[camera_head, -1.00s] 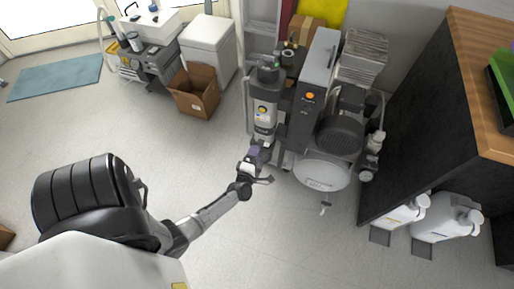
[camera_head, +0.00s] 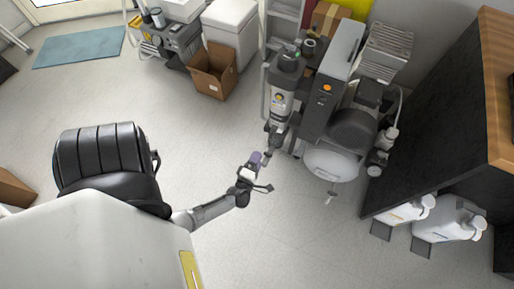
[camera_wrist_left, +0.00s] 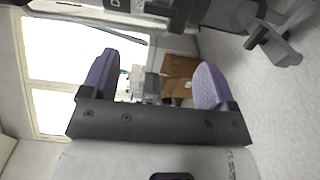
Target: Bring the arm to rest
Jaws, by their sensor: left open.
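My left gripper (camera_head: 257,158) is at the end of my left arm, over the open floor to the lower left of the dental compressor (camera_head: 340,130). In the left wrist view its two purple fingers stand wide apart, with nothing between them (camera_wrist_left: 155,78). In the head view it looks clear of the compressor's grey upright cylinder unit (camera_head: 281,95), though the distance in depth is hard to judge. My right gripper is not in view.
An open cardboard box (camera_head: 213,72) stands by a white cabinet (camera_head: 230,30) at the back. A dark cabinet with a wooden top (camera_head: 497,90) is at the right, with white jugs (camera_head: 447,222) by it. A blue mat (camera_head: 80,47) lies far left. The middle floor is clear.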

